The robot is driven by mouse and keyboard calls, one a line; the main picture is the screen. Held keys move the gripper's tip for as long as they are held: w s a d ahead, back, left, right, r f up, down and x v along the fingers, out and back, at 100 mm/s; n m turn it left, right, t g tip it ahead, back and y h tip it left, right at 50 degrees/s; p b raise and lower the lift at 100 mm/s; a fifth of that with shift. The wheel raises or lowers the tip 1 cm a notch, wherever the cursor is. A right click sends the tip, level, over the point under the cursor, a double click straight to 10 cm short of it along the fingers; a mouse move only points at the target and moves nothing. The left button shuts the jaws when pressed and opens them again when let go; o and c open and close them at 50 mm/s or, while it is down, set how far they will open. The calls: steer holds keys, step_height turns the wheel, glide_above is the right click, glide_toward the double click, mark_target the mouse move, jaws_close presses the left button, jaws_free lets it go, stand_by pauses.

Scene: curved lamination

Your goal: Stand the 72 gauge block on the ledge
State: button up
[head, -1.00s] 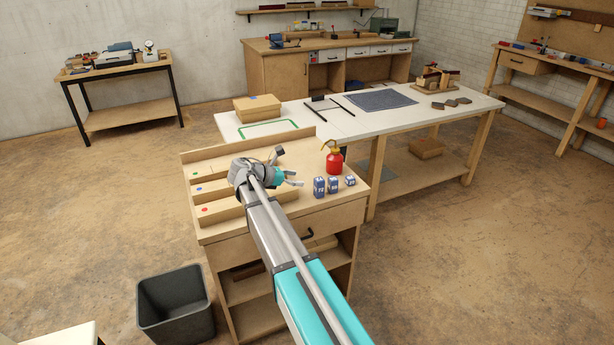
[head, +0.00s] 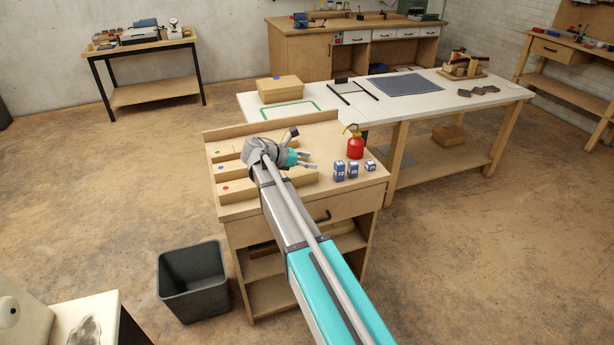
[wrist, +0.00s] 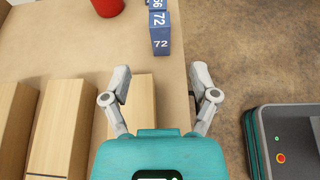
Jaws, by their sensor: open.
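The 72 gauge block (wrist: 161,42) is a blue block with white numerals, at the top centre of the wrist view. In the head view the block nearest my gripper appears to be it (head: 339,172), upright on the cabinet top. My gripper (wrist: 161,78) is open and empty; its fingers point toward the block, short of it, with a gap between. In the head view my gripper (head: 311,160) is over the cabinet top, left of the blocks. I cannot tell which surface is the ledge.
Two other blue blocks (head: 354,169) (head: 370,165) stand right of it. A red can (head: 356,148) is just behind. Wooden pieces with coloured dots (head: 232,188) lie left of my gripper. A long white-topped table (head: 440,100) is behind; a dark bin (head: 193,280) stands front left.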

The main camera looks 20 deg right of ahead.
steer(key=s+a+f+m+y, duration=0.3)
steer(key=s+m, duration=0.3)
steer(key=s, duration=0.2)
steer(key=s+a+f+m+y, duration=0.4)
steer(key=s+m+y, duration=0.2)
steer(key=s, duration=0.2)
steer(key=s+a+f+m+y, duration=0.4)
steer(key=s+m, duration=0.2)
steer(key=s, duration=0.3)
steer(key=shift+a+f, duration=0.15)
steer(key=shift+f, duration=0.05)
steer(key=shift+s, duration=0.1)
step_height(320, 180, up, 12)
steer(key=p, duration=1.1)
steer(key=shift+f+p, duration=0.15)
steer(key=shift+p, duration=0.25)
